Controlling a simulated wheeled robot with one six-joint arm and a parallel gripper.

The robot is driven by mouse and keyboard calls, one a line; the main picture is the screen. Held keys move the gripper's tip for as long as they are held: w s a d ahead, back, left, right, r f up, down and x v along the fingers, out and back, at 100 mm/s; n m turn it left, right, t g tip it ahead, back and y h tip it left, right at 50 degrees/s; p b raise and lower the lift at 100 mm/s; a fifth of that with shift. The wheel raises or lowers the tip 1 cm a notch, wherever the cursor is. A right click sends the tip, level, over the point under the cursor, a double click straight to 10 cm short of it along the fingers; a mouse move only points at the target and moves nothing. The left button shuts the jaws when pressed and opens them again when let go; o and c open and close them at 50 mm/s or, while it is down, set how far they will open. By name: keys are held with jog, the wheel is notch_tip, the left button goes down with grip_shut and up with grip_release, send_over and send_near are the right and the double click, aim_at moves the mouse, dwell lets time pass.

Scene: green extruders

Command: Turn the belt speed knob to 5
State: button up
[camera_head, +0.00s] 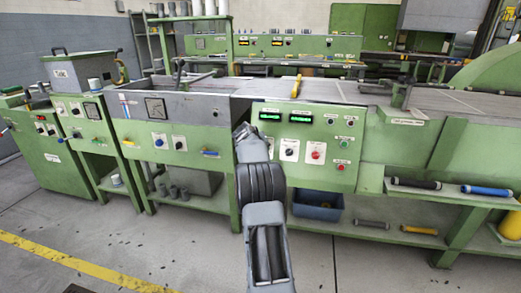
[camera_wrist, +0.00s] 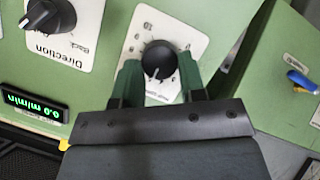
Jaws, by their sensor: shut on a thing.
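In the wrist view, a round black knob (camera_wrist: 158,57) sits on a white scale plate (camera_wrist: 139,25) on the green panel. The small scale marks are too blurred to read, so I cannot tell the setting. My gripper (camera_wrist: 159,73) has its two green-tipped fingers on either side of this knob, shut on it. In the head view my gripper (camera_head: 243,131) is at the left side of the control panel, and my arm hides the held knob. A green display (camera_wrist: 32,107) beside it reads 0.0 m/min.
The black Direction knob (camera_wrist: 50,15) is close beside the held knob; it also shows in the head view (camera_head: 289,151). A red button (camera_head: 316,154) is farther right. A blue handle (camera_wrist: 302,81) sticks out on the neighbouring panel. The conveyor table (camera_head: 330,91) lies above.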

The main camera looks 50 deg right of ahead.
jog(key=shift+s+d+f, duration=0.15)
jog(key=shift+s+f, duration=0.05)
jog(key=shift+f, duration=0.05)
jog(key=o, duration=0.8)
jog(key=shift+s+d, duration=0.1)
jog(key=shift+o, duration=0.6)
jog(key=shift+w+a+r, duration=0.15)
jog(key=shift+w+a, duration=0.05)
jog(key=p+v, duration=0.2)
jog(key=v, duration=1.1)
jog(key=shift+a+r, duration=0.25)
jog(key=shift+a, duration=0.05)
